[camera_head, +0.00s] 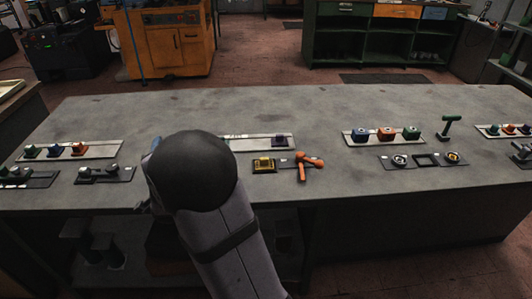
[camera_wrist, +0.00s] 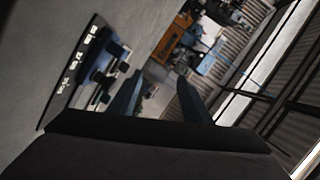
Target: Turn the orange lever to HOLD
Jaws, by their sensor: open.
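The orange lever (camera_head: 303,168) stands on a small dark plate right of centre on the bench in the head view. It has a downward-pointing part and a part reaching right. Its position marks, including any HOLD label, are too small to read. My gripper's two dark fingers show in the wrist view (camera_wrist: 160,76), apart, with nothing visible between them. In the head view my arm hides most of the gripper, which is left of the orange lever and apart from it. The orange lever is not seen in the wrist view.
A yellow block (camera_head: 264,164) sits just left of the lever. A plate (camera_head: 240,144) with a purple block lies behind. Left is a plate with dark levers (camera_head: 104,174). The bench's back strip is clear.

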